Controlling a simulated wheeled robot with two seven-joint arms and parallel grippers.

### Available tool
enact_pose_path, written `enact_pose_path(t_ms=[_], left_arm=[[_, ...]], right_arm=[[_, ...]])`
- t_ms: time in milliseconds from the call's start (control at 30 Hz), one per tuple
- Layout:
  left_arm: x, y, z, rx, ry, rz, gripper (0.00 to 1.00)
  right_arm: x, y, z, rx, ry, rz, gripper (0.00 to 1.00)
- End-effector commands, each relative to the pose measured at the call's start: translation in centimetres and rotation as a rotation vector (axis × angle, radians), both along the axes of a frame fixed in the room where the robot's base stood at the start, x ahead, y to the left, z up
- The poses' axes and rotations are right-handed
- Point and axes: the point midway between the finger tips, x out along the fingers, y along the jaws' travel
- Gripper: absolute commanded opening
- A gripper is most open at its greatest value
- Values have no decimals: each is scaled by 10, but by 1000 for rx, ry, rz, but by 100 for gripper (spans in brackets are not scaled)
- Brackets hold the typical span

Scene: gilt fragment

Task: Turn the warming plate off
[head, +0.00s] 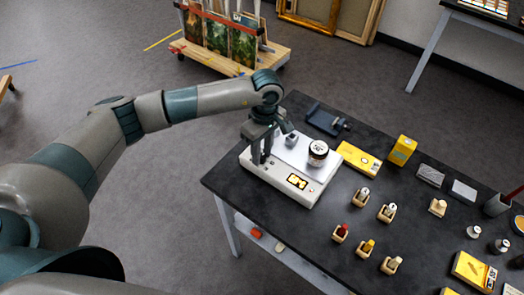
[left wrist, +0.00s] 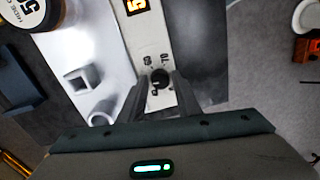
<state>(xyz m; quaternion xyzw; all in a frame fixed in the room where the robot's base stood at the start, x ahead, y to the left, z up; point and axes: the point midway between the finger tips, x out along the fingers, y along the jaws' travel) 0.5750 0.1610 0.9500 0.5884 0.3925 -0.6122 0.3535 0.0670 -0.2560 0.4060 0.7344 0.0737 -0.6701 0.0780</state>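The white warming plate (head: 272,174) sits at the left end of the dark table, with a lit orange display (head: 297,181) on its front. In the left wrist view the display (left wrist: 136,6) is partly cut off. A round black knob (left wrist: 160,78) with a light mark is on its panel, beside the numbers 60 and 70. My left gripper (head: 262,160) points down over the plate's left end. In the wrist view its fingers (left wrist: 160,88) stand either side of the knob, apparently with slight gaps. The head view hides the knob. My right gripper is not in view.
A yellow packet (head: 358,158), a yellow box (head: 402,150) and several small wooden holders are to the right. A dark tool (head: 326,120) lies behind.

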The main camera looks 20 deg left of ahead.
Motion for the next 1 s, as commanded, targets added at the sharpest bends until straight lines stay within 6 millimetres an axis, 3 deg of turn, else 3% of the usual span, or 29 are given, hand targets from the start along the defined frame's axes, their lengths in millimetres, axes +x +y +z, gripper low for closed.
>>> enact_pose_path(t_ms=[33,133,567,1000], left_arm=[[0,0,0,0,0,0,21],[0,0,0,0,0,0,0],[0,0,-2,-1,0,46,0],[1,0,-5,-2,-2,328,0]], right_arm=[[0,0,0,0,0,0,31],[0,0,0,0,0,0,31],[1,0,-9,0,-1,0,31],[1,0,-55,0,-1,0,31]])
